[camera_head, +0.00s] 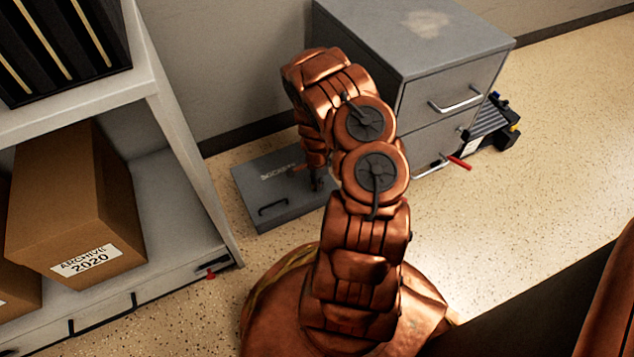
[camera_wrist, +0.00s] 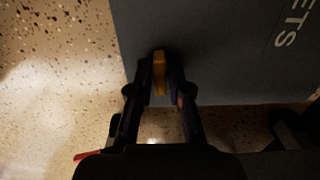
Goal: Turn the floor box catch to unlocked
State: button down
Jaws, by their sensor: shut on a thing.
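The floor box (camera_head: 290,216) is a flat grey box lying on the floor in the head view, with white lettering and a dark handle on its lid. In the wrist view its grey lid (camera_wrist: 215,65) fills the upper right. The catch (camera_wrist: 159,72) is a small yellow piece at the lid, between my fingertips. My gripper (camera_wrist: 160,88) is shut on it. In the head view my gripper (camera_head: 318,182) reaches down to the right part of the box, and my arm hides that end. I cannot tell the catch's exact turn.
A grey filing cabinet (camera_head: 425,60) stands behind and right of the box. A shelf (camera_head: 185,150) with an archive box (camera_head: 75,205) stands at the left. A black device (camera_head: 490,125) and a red-handled thing (camera_head: 459,162) are by the cabinet. Speckled floor is free at the right.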

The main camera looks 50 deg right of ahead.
jog(key=shift+n, duration=0.3)
jog(key=n+p, duration=0.2)
jog(key=n, duration=0.1)
jog(key=shift+a+r+n+p, duration=0.1)
jog(key=shift+r+n+p, duration=0.05)
jog(key=shift+n+p, duration=0.2)
jog(key=n+p, duration=0.4)
jog(key=n, duration=0.1)
jog(key=shift+n, duration=0.25)
jog(key=n+p, duration=0.4)
jog(key=shift+p, duration=0.35)
jog(key=n+p, duration=0.1)
jog(key=n, duration=0.1)
jog(key=shift+n, duration=0.3)
jog(key=shift+n+p, duration=0.65)
jog(key=shift+n, duration=0.05)
jog(key=shift+f, duration=0.2)
jog(key=c, duration=1.1)
grip_release()
